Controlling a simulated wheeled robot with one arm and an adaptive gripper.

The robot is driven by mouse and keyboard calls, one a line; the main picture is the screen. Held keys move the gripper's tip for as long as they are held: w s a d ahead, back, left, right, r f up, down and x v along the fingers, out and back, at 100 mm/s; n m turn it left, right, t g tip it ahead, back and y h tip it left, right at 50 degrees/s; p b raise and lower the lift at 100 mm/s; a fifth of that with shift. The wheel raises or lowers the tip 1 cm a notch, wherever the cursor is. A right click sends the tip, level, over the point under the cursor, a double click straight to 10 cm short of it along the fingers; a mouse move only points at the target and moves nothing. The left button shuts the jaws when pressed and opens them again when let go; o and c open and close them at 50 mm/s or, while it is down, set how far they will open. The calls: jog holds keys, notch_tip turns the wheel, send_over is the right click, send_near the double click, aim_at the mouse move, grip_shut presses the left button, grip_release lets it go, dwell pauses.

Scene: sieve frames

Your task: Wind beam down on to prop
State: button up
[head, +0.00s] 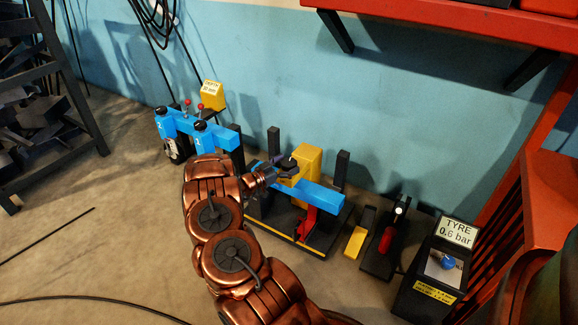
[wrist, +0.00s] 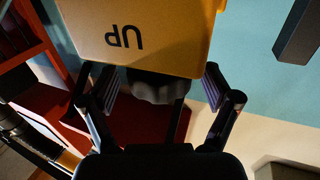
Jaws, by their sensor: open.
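My gripper (head: 284,169) is open at the yellow box. In the wrist view its fingers (wrist: 158,84) lie either side of a dark ribbed knob (wrist: 156,90), apart from it as far as I see. My gripper hides part of the knob in the head view.
Left stands another blue beam (head: 220,136) with black knobs and a yellow sign box (head: 211,95). Right are a small yellow block (head: 355,242), a red cylinder device (head: 386,240) and a "TYRE 0.6 bar" box (head: 445,265). A red shelf (head: 460,25) overhangs. Front-left floor is mostly clear, with cables.

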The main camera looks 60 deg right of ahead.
jog(key=shift+s+d, duration=0.15)
jog(key=shift+d, duration=0.25)
jog(key=c, duration=1.2)
jog(key=shift+o, duration=0.2)
jog(key=shift+r, duration=0.1)
jog(key=shift+r+n+t+p, duration=0.1)
jog(key=shift+n+t+p, duration=0.2)
jog(key=shift+t+p, duration=0.3)
